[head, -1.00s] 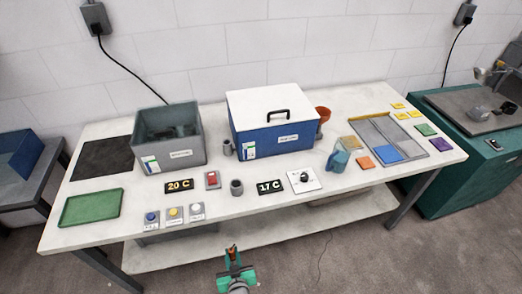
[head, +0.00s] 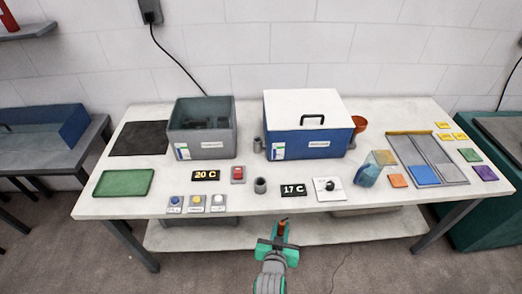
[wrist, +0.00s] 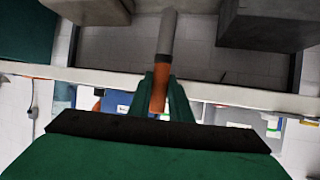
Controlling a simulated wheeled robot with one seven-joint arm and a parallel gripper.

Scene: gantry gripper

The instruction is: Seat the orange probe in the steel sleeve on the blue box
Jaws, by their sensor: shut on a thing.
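My gripper (head: 279,240) is shut on the orange probe (head: 283,226), in front of the table's front edge. In the wrist view the probe (wrist: 160,92) sits between the green fingers, its grey end (wrist: 167,38) pointing away from them. The blue box (head: 303,146) with a white lid and black handle stands at the back middle of the table. The steel sleeve (head: 258,146) appears as a small grey cylinder at the box's left side. The probe is well apart from it.
A grey box (head: 202,144) stands left of the sleeve. An orange-brown funnel or cup (head: 360,124) is at the box's right.

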